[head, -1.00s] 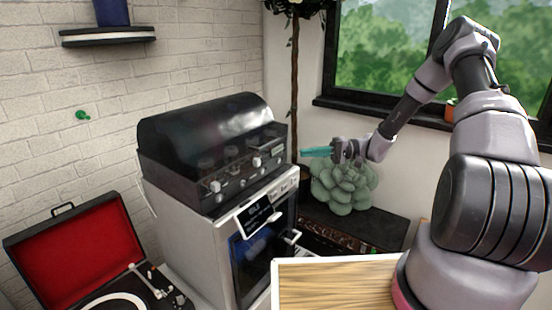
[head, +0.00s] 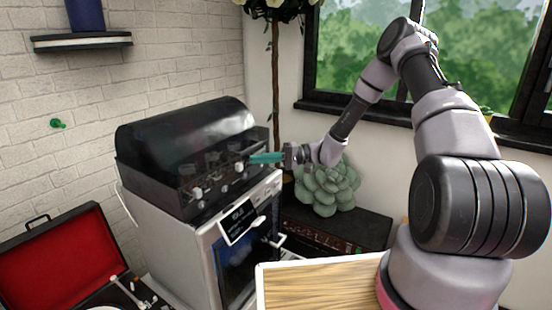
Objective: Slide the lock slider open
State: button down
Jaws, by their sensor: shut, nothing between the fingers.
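The machine (head: 170,240) is a light-grey cabinet with a dark screen (head: 240,222) and a glossy black hood (head: 185,135) on top. A dark panel under the hood carries several pale knobs, one at its left (head: 197,193) and one near its right end (head: 239,168). I cannot tell which part is the lock slider; part of the panel's right end is hidden behind my fingers. My gripper (head: 252,159) has teal fingers, shut and empty, pointing left at the panel's right end. Whether they touch it cannot be told.
A pale green succulent (head: 327,186) stands on a dark cabinet (head: 340,228) just below my gripper. A wooden board with a white rim (head: 320,285) is in front. An open red-lined record player (head: 60,262) is at the left. A plant stem (head: 275,90) rises behind.

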aim_at(242, 168)
jog(key=shift+s+a, duration=0.55)
jog(key=shift+s, duration=0.25)
jog(key=shift+s+a, duration=0.5)
jog(key=shift+s, duration=0.25)
jog(key=shift+s+a, duration=0.95)
jog(key=shift+s, duration=0.3)
jog(key=shift+w+d, duration=0.2)
jog(key=shift+w, duration=0.1)
jog(key=w+d, duration=0.1)
jog(key=d, duration=0.1)
jog(key=w+d, duration=0.2)
jog(key=shift+w, duration=0.15)
jog(key=d, duration=0.8)
jog(key=shift+w, duration=0.4)
jog(key=shift+d, duration=0.1)
